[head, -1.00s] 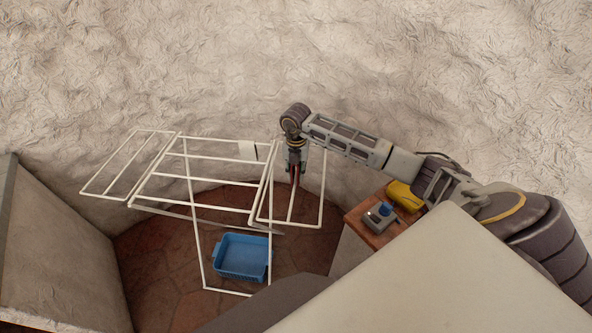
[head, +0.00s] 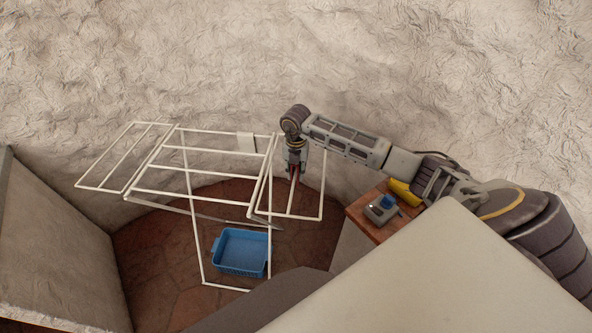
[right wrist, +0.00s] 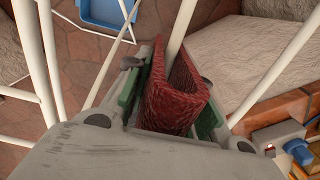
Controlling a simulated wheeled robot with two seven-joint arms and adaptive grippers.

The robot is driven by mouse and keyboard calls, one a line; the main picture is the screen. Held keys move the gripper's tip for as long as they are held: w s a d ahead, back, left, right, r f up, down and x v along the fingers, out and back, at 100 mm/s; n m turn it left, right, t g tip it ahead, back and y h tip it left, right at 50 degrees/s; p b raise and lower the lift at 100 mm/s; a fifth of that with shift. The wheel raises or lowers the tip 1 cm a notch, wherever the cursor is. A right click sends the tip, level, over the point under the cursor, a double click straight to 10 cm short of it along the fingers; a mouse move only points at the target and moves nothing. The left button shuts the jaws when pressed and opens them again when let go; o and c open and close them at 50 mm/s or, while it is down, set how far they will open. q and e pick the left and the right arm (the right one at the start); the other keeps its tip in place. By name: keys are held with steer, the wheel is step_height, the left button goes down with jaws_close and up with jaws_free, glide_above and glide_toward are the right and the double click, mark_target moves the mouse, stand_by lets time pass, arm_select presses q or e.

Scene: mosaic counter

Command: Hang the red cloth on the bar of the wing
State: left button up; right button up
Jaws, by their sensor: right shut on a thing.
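The red cloth (right wrist: 176,103) is folded into a V in the right wrist view, with my right gripper (right wrist: 170,98) shut on it. A white bar (right wrist: 181,30) of the rack's wing runs into the fold, between the two layers. I cannot tell whether the cloth rests on the bar. In the head view my right gripper (head: 294,176) points down at the drying rack's right wing (head: 322,190). Only a little red shows between its fingers there. My left gripper is not in view.
The white rack (head: 200,191) carries a small white piece (head: 247,142) near its back edge. A blue basket (head: 241,252) stands on the floor below. A wooden top (head: 362,220) at right holds a grey device (head: 381,210) and a yellow object (head: 404,191).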

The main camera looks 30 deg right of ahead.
steer(key=shift+f+b, duration=1.6)
steer(key=shift+f, duration=0.95)
steer(key=o, duration=1.1)
steer(key=shift+r, duration=0.1)
steer(key=shift+r, duration=5.9)
steer(key=shift+f, duration=0.1)
